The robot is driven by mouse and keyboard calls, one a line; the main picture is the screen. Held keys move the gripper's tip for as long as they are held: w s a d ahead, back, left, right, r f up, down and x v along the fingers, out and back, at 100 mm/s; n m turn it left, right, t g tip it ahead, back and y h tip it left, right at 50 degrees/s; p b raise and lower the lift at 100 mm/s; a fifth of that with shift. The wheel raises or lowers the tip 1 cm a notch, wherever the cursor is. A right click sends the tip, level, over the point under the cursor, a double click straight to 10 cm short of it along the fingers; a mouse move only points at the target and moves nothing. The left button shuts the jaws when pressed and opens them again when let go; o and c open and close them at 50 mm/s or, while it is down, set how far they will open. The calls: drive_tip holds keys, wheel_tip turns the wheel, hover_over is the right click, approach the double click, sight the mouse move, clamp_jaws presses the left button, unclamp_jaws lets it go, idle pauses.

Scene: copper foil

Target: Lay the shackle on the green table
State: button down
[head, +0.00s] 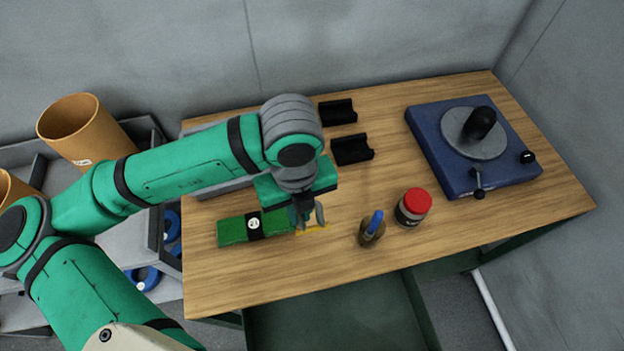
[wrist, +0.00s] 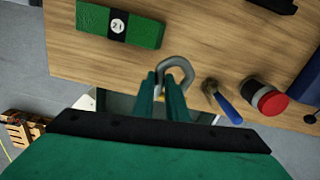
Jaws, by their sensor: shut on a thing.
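My gripper (head: 307,212) is shut on a grey metal shackle (wrist: 178,68), holding it by one end between the green fingers. The shackle's curved bow sticks out past the fingertips in the wrist view. In the head view a small grey part of the shackle (head: 320,213) shows beside the fingers, above the front part of the table. The table (head: 240,280) has a light wooden top and dark green framework below. Whether the shackle touches the top is hard to tell. A small yellow mark or piece (head: 318,228) shows just below the gripper.
A green block with a black band (head: 236,230) lies left of my gripper. Black holders (head: 352,150) and a blue turntable device (head: 455,165) are farther back. The front left tabletop is bare.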

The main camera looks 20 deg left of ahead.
drive_tip(key=w+f, duration=0.2)
drive_tip(key=w, duration=0.1)
drive_tip(key=w+a+f, duration=0.1)
drive_tip(key=w+f, duration=0.2)
drive_tip(key=w, duration=0.1)
drive_tip(key=w+a+f, duration=0.1)
drive_tip(key=w+f, duration=0.1)
drive_tip(key=w, duration=0.1)
drive_tip(key=shift+w+f, duration=0.35)
drive_tip(key=shift+f, duration=0.05)
drive_tip(key=shift+w+a+f, duration=0.1)
drive_tip(key=shift+w+f, duration=0.45)
drive_tip(key=shift+f, duration=0.1)
drive_tip(key=shift+w+f, duration=0.15)
drive_tip(key=shift+f, duration=0.7)
drive_tip(key=shift+w+f, duration=0.15)
drive_tip(key=shift+f, duration=0.7)
drive_tip(key=shift+s+a, duration=0.1)
drive_tip(key=shift+a, duration=0.05)
drive_tip(key=c, duration=2)
unclamp_jaws()
drive_tip(key=shift+f, duration=0.1)
drive_tip(key=shift+c, duration=0.2)
drive_tip(key=shift+o, duration=1.4)
drive_tip(key=shift+d, duration=0.2)
